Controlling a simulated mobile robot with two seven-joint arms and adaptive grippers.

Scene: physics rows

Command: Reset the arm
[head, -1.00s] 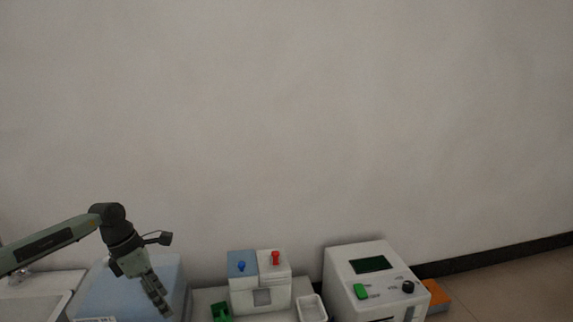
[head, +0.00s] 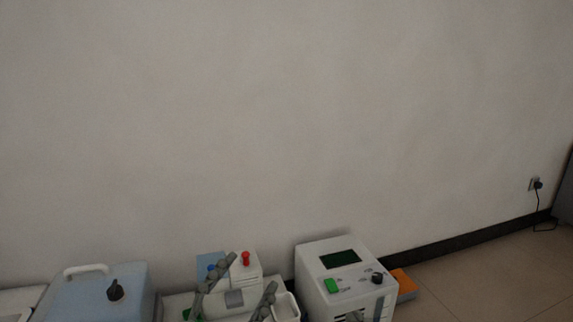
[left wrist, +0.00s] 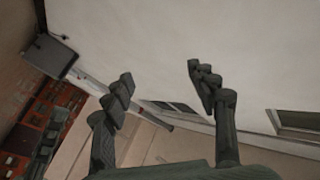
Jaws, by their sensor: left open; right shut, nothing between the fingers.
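My left gripper (head: 252,273) is at the bottom centre of the head view, with its two grey fingers spread wide and nothing between them. It is in front of a white unit with a red knob (head: 246,258) and a blue knob, and hides part of it. The left wrist view shows the same open, empty fingers (left wrist: 160,75) against a pale wall.
A blue-grey box (head: 75,293) with a black knob and white handle stands at the left. A white machine (head: 318,262) with a dark screen and green button stands right of centre. A small white tray (head: 291,299) and an orange item (head: 405,287) are near it. Floor at right is clear.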

